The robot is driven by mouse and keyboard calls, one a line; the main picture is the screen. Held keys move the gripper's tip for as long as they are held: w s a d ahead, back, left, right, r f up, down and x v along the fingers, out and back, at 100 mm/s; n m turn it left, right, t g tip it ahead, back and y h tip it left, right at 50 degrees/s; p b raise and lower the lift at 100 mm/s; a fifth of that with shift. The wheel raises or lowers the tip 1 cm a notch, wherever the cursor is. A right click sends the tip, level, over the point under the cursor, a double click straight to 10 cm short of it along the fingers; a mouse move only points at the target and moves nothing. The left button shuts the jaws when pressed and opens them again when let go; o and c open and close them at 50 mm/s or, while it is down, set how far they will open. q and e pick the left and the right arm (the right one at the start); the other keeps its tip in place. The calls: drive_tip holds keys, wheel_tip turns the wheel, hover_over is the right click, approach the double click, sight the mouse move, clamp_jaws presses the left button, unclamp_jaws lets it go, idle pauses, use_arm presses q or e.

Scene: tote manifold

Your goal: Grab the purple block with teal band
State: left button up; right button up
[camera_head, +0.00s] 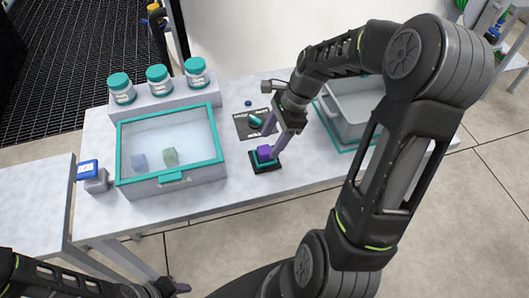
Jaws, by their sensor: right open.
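A small purple block (264,151) sits on a dark pad with a teal edge (266,167) near the front middle of the table. Its teal band is too small to tell apart from the pad's edge. My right gripper (277,137) is open, with its fingers pointing down just above and to the right of the block. I cannot tell whether a finger touches the block. My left gripper (176,288) shows only in part at the bottom left edge, far from the block.
A teal-rimmed clear-lidded box (170,184) holds small blocks at left. Behind it, white jars with teal lids (158,78) stand on a raised shelf. A dark mat (246,126) with a teal item lies behind the pad. A grey tote (338,128) is right, partly hidden by my arm.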

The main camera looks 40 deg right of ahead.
sight(266, 149)
drive_tip(key=x, duration=0.4)
drive_tip(key=shift+r, duration=0.1)
idle(0.4)
clamp_jaws()
idle(0.4)
